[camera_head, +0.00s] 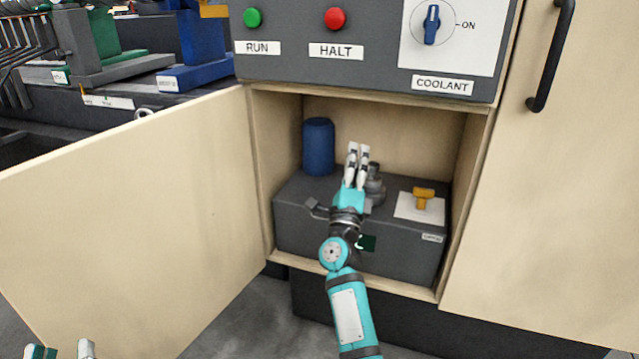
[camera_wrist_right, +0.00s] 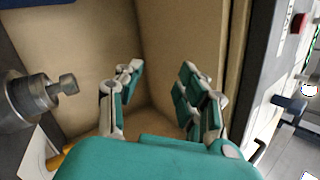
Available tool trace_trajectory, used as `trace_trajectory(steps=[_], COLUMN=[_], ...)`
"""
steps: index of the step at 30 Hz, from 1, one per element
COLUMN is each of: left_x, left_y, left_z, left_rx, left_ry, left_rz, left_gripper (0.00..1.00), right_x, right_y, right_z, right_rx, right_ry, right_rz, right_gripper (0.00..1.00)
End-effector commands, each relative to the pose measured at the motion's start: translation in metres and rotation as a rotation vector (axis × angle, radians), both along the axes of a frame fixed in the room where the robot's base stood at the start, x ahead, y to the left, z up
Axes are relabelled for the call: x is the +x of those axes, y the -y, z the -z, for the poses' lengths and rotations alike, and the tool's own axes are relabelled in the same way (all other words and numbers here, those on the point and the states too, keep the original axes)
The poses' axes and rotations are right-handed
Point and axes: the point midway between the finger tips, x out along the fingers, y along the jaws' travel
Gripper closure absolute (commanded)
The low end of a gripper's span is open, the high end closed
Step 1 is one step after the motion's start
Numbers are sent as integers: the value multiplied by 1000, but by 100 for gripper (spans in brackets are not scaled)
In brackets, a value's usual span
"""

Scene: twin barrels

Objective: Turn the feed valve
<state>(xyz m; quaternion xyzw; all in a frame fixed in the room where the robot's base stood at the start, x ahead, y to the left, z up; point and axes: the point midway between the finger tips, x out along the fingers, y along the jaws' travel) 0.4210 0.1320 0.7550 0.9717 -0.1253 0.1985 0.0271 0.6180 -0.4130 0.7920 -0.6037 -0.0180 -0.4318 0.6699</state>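A yellow valve handle (camera_head: 423,194) stands on a white plate (camera_head: 418,209) on top of a dark grey box (camera_head: 300,225) inside the open cabinet. Part of the handle shows at the lower left of the right wrist view (camera_wrist_right: 58,160). My right gripper (camera_head: 358,150) is inside the cabinet above the box, left of the handle and apart from it. In the right wrist view its fingers (camera_wrist_right: 158,72) are spread with nothing between them. My left gripper (camera_head: 62,351) shows only its fingertips at the bottom left edge, spread and empty, far from the valve.
A grey metal fitting (camera_head: 375,184) stands between my right gripper and the handle; it also shows in the right wrist view (camera_wrist_right: 40,98). A blue cylinder (camera_head: 318,147) stands at the back left. The cabinet door (camera_head: 130,210) hangs open left. A control panel (camera_head: 370,72) overhangs the opening.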

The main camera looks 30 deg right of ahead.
Motion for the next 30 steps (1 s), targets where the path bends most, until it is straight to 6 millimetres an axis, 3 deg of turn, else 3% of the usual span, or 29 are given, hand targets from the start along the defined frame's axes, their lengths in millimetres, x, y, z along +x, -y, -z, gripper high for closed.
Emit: trace_trajectory(steps=[6, 15, 30], left_x=[0, 0, 0], left_y=[0, 0, 0], left_z=[-6, -9, -9], left_rx=[0, 0, 0], left_ry=[0, 0, 0], left_rz=[0, 0, 0], left_gripper=[62, 62, 62], right_x=[-4, -10, -12], right_y=[-44, -85, -93], right_z=[10, 26, 31], right_rx=[-235, -440, -487], right_ry=[-187, -345, -381], right_rz=[-59, -108, -118], right_gripper=[62, 62, 62])
